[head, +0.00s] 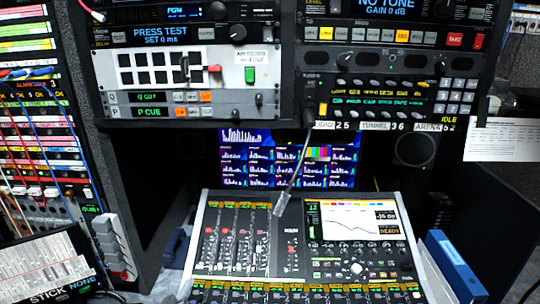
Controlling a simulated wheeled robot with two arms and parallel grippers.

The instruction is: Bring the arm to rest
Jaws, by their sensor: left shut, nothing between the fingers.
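My left gripper is hard to make out in the head view. A small blue-grey shape (175,247) stands just left of the mixing console, partly in shadow, and I cannot tell for sure whether it is part of that gripper. No object shows held in a gripper. My right gripper is not in view.
The mixing console (235,262) fills the lower middle, with a thin gooseneck (297,165) slanting over it. Racks of equipment (200,52) stand above. A patch bay (40,150) with hanging cables and a tilted screen (45,268) are left. Blue binders (455,265) stand right.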

